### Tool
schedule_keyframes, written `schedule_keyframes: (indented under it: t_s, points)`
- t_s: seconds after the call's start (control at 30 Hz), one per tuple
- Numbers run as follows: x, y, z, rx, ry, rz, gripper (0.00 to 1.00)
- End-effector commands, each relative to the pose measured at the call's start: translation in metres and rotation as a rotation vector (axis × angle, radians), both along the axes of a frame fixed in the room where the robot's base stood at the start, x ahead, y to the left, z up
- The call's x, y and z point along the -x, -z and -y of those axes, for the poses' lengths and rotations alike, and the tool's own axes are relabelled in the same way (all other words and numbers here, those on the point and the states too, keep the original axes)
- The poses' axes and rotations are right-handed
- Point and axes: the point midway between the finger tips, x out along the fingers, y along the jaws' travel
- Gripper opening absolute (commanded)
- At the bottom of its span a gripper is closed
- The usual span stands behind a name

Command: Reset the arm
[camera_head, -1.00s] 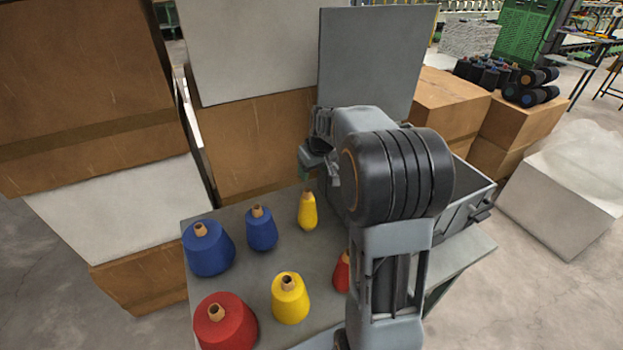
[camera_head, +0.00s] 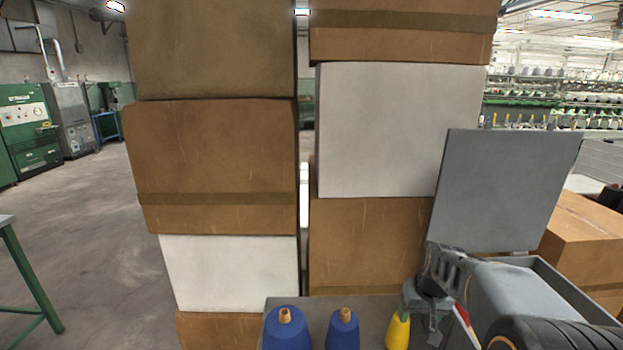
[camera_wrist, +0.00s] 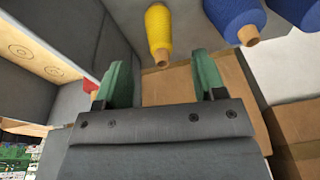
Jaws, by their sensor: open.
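My gripper (camera_wrist: 163,80) has its two green fingers apart, with nothing between them. In the head view my arm comes in from the lower right, and the gripper end is beside the small yellow yarn cone (camera_head: 398,332). That cone stands on the grey table (camera_head: 310,304) and also shows in the wrist view (camera_wrist: 158,28), just beyond the open fingers. I cannot tell whether they touch. My arm hides part of the table's right side.
Two blue yarn cones (camera_head: 286,332) (camera_head: 343,333) stand left of the yellow one. Stacked brown and white boxes (camera_head: 215,150) rise behind the table. A grey bin (camera_head: 560,285) and an upright grey panel (camera_head: 508,190) are at the right. Open floor (camera_head: 90,230) lies left.

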Motion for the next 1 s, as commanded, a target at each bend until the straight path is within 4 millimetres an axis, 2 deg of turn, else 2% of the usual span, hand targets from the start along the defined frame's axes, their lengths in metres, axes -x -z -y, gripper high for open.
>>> schedule_keyframes:
  t_s: [0.03, 0.2, 0.3, 0.4, 0.5, 0.67, 1.0]
  points:
    - [0.02, -0.007, -0.013, 0.004, 0.009, -0.002, 0.64]
    - [0.08, -0.017, -0.049, 0.024, 0.018, 0.009, 0.64]
    - [0.109, -0.02, -0.065, 0.034, -0.004, 0.031, 0.64]
    - [0.128, -0.025, -0.076, 0.043, -0.039, 0.06, 0.64]
    - [0.139, -0.03, -0.083, 0.048, -0.074, 0.093, 0.64]
    - [0.142, -0.043, -0.091, 0.049, -0.104, 0.143, 0.64]
    - [0.142, -0.043, -0.091, 0.049, -0.104, 0.143, 0.64]
